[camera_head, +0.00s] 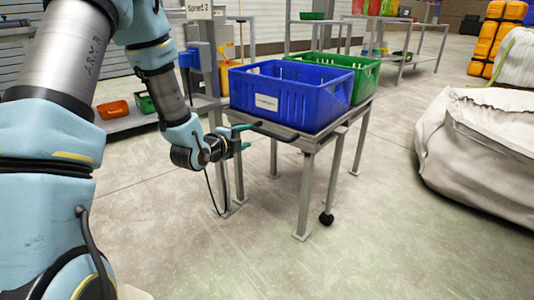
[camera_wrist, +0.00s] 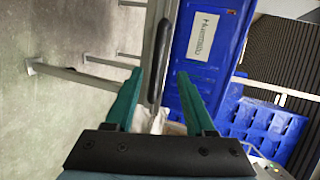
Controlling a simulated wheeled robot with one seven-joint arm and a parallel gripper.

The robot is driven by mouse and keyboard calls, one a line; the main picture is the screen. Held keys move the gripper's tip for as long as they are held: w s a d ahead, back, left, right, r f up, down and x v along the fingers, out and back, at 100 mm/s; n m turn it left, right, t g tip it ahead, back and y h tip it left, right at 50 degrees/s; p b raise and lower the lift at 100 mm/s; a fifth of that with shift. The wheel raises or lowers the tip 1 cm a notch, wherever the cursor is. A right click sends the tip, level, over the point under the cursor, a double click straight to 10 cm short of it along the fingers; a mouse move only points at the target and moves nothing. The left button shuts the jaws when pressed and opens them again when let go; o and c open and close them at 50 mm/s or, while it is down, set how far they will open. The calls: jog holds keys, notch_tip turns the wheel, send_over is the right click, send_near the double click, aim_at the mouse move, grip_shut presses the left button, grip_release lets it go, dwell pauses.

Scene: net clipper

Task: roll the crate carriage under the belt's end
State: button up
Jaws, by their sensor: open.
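The crate carriage (camera_head: 306,190) is a grey metal frame on legs, with a small black wheel (camera_head: 326,218) at one near leg. It carries a blue crate (camera_head: 283,98) with a white label and a green crate (camera_head: 365,72) behind it. A dark handle bar (camera_head: 275,131) runs along its near left edge and shows in the wrist view (camera_wrist: 158,55). My gripper (camera_head: 245,137) is open at the left end of this handle. In the wrist view the bar appears between the teal fingers (camera_wrist: 160,71); I cannot tell whether they touch it. I cannot clearly make out the belt's end.
A large pale sack (camera_head: 478,150) stands on the floor to the right. A low grey shelf (camera_head: 130,121) with an orange bin (camera_head: 112,110) is at the left. The floor in front is clear.

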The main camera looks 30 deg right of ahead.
aim_at(265, 134)
jog(key=shift+m+h, duration=0.4)
jog(key=b+x, duration=0.1)
jog(key=x, duration=0.3)
jog(key=b+x, duration=0.1)
jog(key=x, duration=0.3)
jog(key=s+f+x, duration=0.1)
jog(key=x, duration=0.2)
jog(key=shift+w+d+b, duration=0.2)
jog(key=shift+d+b, duration=0.2)
jog(key=shift+d, duration=0.15)
grip_shut()
dwell(0.5)
